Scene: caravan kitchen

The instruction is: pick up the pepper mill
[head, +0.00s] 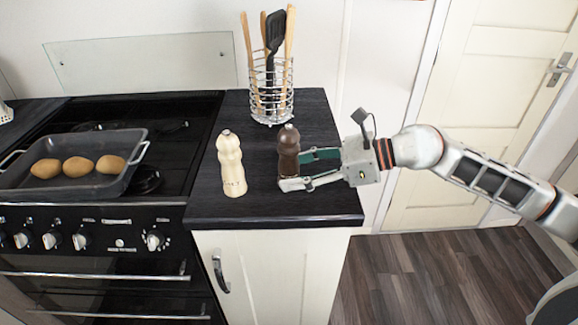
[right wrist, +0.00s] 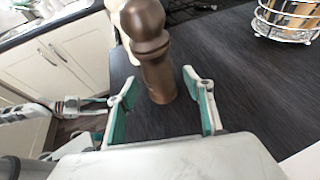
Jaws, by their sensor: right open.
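The dark brown pepper mill (head: 289,150) stands upright on the black worktop, right of a cream mill (head: 232,165). My right gripper (head: 298,170) reaches in from the right, low over the worktop, and is open. In the right wrist view the brown mill (right wrist: 158,70) stands between the two spread fingertips (right wrist: 160,88), with a gap on each side. The near finger hides part of the mill's foot in the head view. My left gripper (right wrist: 85,104) seems to show small at the left of the right wrist view; its jaws are unclear.
A wire holder (head: 271,95) with wooden utensils and a black spatula stands behind the mills. Left is the hob with a dark roasting tin (head: 75,178) holding three potatoes. The worktop (head: 300,210) is bare at its front right.

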